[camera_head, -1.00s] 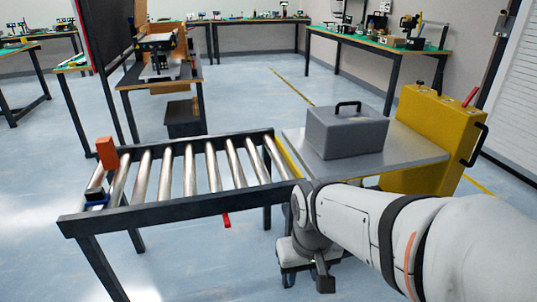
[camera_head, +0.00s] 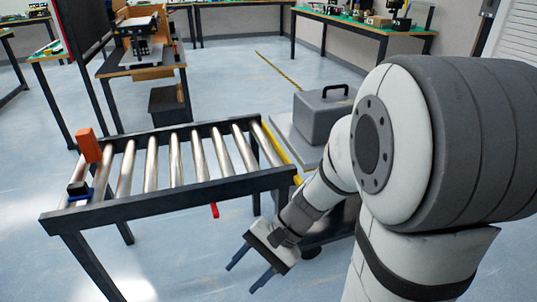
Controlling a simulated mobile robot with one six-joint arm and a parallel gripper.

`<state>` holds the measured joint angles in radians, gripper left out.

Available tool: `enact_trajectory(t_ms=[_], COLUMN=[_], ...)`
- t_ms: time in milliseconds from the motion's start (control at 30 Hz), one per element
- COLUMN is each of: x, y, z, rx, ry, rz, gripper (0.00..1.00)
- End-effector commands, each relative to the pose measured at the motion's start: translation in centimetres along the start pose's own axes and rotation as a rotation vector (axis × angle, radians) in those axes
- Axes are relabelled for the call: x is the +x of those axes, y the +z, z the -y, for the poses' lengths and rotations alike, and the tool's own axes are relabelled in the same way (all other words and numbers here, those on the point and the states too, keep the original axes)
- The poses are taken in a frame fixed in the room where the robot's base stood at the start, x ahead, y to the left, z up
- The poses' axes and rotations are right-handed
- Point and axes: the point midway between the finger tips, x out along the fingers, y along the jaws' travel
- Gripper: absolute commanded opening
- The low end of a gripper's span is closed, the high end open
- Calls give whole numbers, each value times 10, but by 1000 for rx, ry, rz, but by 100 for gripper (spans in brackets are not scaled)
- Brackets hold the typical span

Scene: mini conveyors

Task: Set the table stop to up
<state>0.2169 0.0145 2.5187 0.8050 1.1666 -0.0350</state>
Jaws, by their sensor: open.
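The roller table (camera_head: 165,202) stands at left centre, a dark frame with several metal rollers. A small red lever (camera_head: 214,210) hangs down below its front rail, right of the middle. A yellow strip (camera_head: 281,151) runs along the table's right end; I cannot tell whether this is the stop, or whether it is raised. My gripper (camera_head: 242,280) is open and empty, in front of the table and below its front rail. It is apart from the red lever, to its lower right, fingers pointing down and left.
A grey case (camera_head: 318,116) sits on a grey cart top (camera_head: 284,127) at the table's right end, partly behind my arm. Floor in front of the table is clear.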

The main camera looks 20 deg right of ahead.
Motion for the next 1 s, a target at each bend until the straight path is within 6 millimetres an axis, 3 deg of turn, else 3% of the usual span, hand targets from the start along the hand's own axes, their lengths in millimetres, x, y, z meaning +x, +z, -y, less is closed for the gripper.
enact_trajectory(t_ms=[167, 333, 467, 600, 800, 900, 1000], x=[-10, -50, -90, -124, -146, -149, -151], y=[-36, -108, -173, -228, -264, -271, -280], z=[45, 64, 45, 2, -45, -50, -43], rx=[363, 664, 858, 1003, 1101, 1111, 1110], ry=[-441, -907, -1260, -1565, -1792, -1824, -1828], rz=[180, 250, 225, 141, 31, 11, 9], gripper=[50, 50, 50, 50, 50, 50, 50])
